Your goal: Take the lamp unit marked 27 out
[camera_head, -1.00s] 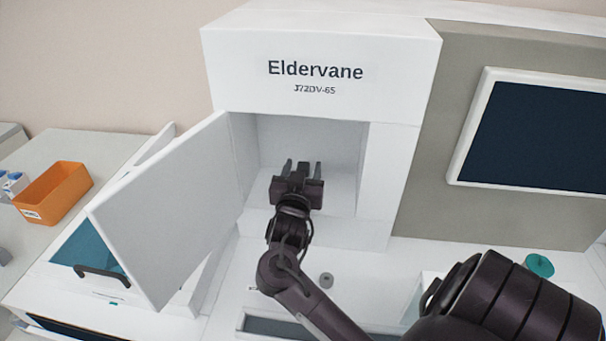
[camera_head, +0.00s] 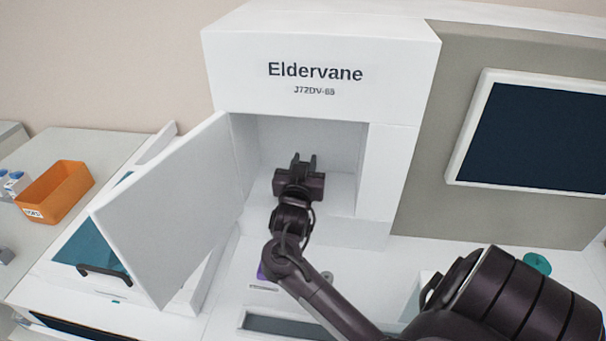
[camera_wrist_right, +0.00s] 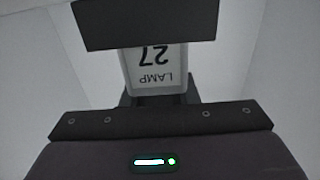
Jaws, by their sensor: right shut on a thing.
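My right gripper (camera_head: 303,162) is inside the open compartment of the white Eldervane machine (camera_head: 315,70). Its jaws are shut on the lamp unit. In the right wrist view the lamp unit (camera_wrist_right: 155,72) shows a pale label reading LAMP 27, upside down, between dark parts. The gripper hides the lamp unit in the head view. The white compartment door (camera_head: 165,215) is swung open to the left. My left gripper is not in view.
The open door stands left of my right arm, and the compartment's side wall is close on the right. An orange bin (camera_head: 55,192) is on the left counter. A dark screen (camera_head: 535,130) is at the right. A teal round thing (camera_head: 537,263) lies below it.

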